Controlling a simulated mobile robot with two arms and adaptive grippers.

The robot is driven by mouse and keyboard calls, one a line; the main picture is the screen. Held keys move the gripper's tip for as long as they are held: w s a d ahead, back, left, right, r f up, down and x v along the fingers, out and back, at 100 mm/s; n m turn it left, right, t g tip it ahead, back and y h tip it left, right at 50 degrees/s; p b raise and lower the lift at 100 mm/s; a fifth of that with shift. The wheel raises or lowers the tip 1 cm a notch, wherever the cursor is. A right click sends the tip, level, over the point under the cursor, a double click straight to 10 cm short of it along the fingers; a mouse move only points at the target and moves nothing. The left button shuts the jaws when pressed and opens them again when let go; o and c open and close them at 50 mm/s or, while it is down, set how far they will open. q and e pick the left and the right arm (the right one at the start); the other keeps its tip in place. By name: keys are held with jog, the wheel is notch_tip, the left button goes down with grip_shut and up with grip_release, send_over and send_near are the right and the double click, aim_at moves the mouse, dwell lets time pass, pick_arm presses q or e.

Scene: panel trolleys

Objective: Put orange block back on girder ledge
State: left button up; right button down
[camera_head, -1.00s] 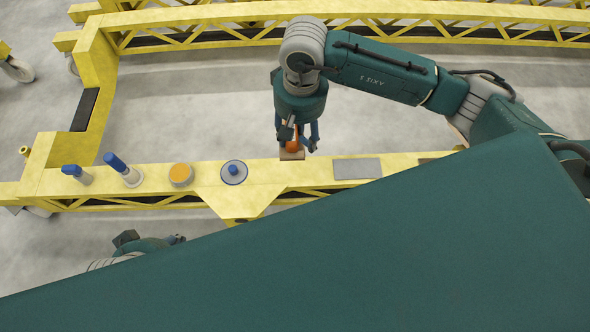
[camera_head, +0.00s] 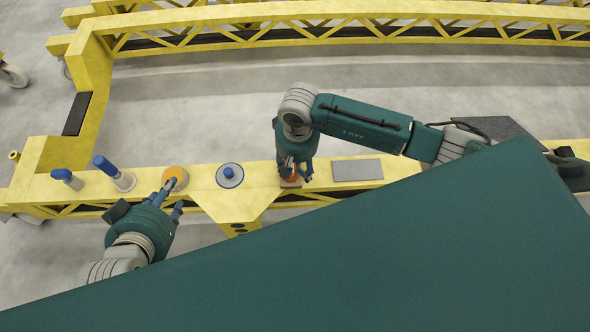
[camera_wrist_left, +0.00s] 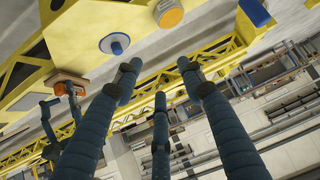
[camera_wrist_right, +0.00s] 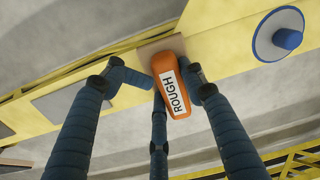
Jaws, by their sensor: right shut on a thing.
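The orange block (camera_wrist_right: 175,95), with a white label reading ROUGH, is held in my right gripper (camera_head: 293,180), which is shut on it. In the right wrist view the fingers press its sides. The block's far end is over a brown pad (camera_wrist_right: 150,50) on the yellow girder ledge (camera_head: 260,181); whether it touches the pad I cannot tell. In the head view the fingers mostly hide the block. My left gripper (camera_head: 170,196) is open and empty at the ledge's front edge, near the orange-topped round piece (camera_head: 176,174).
On the ledge, a blue-knobbed disc (camera_head: 229,175) stands left of the block, with two blue-handled pieces (camera_head: 113,173) (camera_head: 68,179) further left. A grey plate (camera_head: 357,170) lies to the right. Bare floor and another yellow girder (camera_head: 330,36) are behind.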

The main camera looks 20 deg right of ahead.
jog(key=shift+f, duration=0.8)
pick_arm(q)
jog(key=shift+w+d+r+t, duration=0.2)
jog(key=shift+w+r+t, duration=0.1)
jog(key=shift+w+r, duration=0.2)
jog(key=shift+w+d+r+t, duration=0.2)
jog(key=shift+w+r+t, duration=0.1)
jog(key=shift+w+r, duration=0.15)
jog(key=shift+w+r, duration=0.1)
jog(key=shift+w, duration=0.15)
pick_arm(e)
jog(key=shift+f, duration=0.1)
jog(key=c, duration=0.8)
grip_release()
pick_arm(q)
jog(key=shift+w+d+r+t+h, duration=0.1)
jog(key=shift+r+t+h, duration=0.05)
jog(key=shift+t+h, duration=0.15)
